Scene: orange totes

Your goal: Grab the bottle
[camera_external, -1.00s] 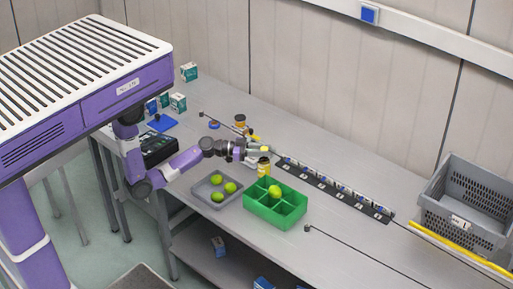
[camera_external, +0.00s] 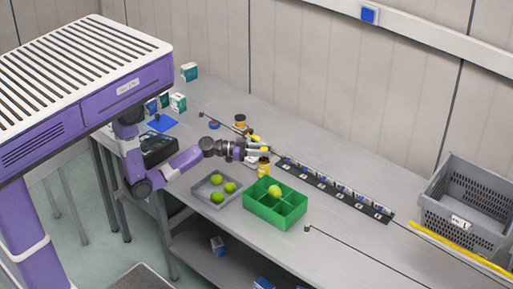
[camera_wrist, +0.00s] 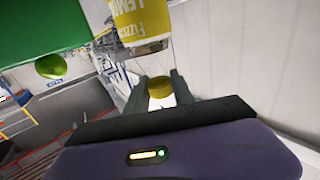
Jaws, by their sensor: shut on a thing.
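The bottle has a yellow label and a yellow cap. In the external view the bottle (camera_external: 263,168) stands behind the green divided box, just below my gripper (camera_external: 264,150). In the wrist view the bottle (camera_wrist: 140,18) enters from the top with its label partly cut off. Its cap end lies between the two fingers of my gripper (camera_wrist: 160,90), which is shut on the bottle at this end. The base of the bottle is hidden in both views.
The green box (camera_external: 291,222) holds a lime-green fruit and stands close in front of the bottle. Left of it, a grey tray (camera_external: 202,200) holds several green fruits. A black strip with a row of small items (camera_external: 335,190) runs to the right. A grey crate (camera_external: 470,195) stands far right.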

